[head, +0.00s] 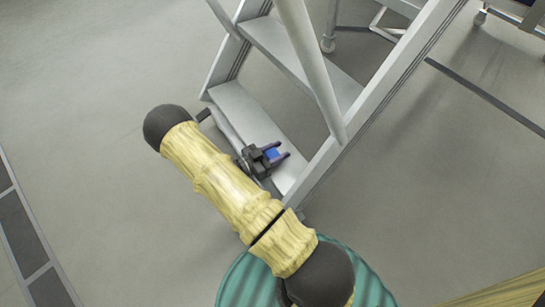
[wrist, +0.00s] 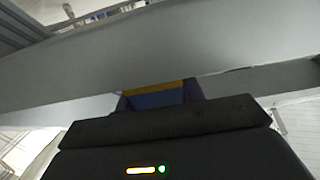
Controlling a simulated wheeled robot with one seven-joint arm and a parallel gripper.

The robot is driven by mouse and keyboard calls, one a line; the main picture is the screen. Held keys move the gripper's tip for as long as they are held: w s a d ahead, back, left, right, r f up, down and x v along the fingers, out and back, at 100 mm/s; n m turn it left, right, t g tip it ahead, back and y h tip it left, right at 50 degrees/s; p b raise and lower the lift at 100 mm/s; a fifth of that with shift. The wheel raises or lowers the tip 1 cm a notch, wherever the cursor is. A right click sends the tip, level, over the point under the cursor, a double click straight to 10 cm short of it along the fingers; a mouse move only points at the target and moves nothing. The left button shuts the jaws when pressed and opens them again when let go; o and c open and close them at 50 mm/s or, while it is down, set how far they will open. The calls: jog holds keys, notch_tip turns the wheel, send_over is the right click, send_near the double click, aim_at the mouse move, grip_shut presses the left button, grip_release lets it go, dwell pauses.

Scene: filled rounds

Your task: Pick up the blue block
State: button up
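The blue block (head: 271,153) shows as a small bright blue patch between the fingers of my gripper (head: 280,152), over the lower step of a grey metal stepladder in the head view. In the wrist view the block (wrist: 155,100) is dark blue with a yellow band along its upper edge. It fills the space between the two dark fingers of my gripper (wrist: 159,96), with no gap visible at either side. My gripper appears shut on it. The fingertips reach past the block in the head view. Whether the block touches the step cannot be told.
The lower step (head: 237,103) and the side rail (head: 378,80) of the stepladder are close around my gripper. A pale rail (head: 312,65) slants above the steps. In the wrist view a wide grey beam (wrist: 160,50) crosses just beyond the fingers.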

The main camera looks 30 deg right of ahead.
jog(key=c, duration=0.3)
notch_tip(320, 180, up, 10)
jog(key=p, duration=0.6)
jog(key=shift+r, duration=0.1)
jog(key=a+r+n+t+y+p, duration=0.5)
jog(key=r+p, duration=0.8)
jog(key=p, duration=0.4)
jog(key=w+a+r+n+t+y+p, duration=0.1)
jog(key=a+r+n+t+y+p, duration=0.4)
jog(key=r+p, duration=0.8)
jog(key=w+a+r+n+t+y+p, duration=0.1)
jog(key=a+r+n+t+y+p, duration=0.4)
jog(key=r+p, duration=0.8)
jog(key=shift+a+r+n+t+y+p, duration=0.15)
jog(key=shift+n+t+y+p, duration=1.15)
jog(key=shift+p, duration=3.35)
jog(key=shift+g, duration=0.3)
